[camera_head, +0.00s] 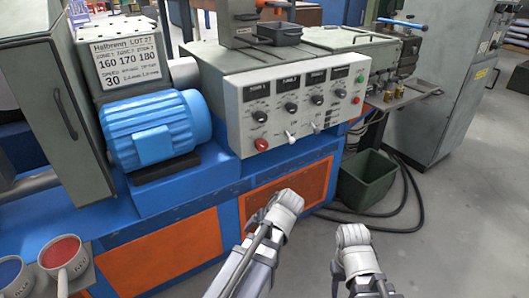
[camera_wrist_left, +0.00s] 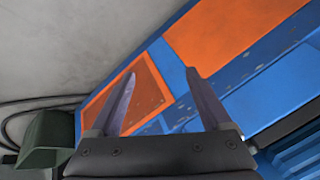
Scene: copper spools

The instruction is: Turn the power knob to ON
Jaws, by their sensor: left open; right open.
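A light-grey control panel (camera_head: 285,125) is on the front of the blue machine. It carries a row of dark knobs under small displays. My right gripper (camera_head: 352,236) is open, low in front of the machine. Both are apart from the panel.
A blue motor (camera_head: 155,125) juts out left of the panel. A green bin (camera_head: 367,181) and a dark cable (camera_head: 405,215) lie on the floor at right.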

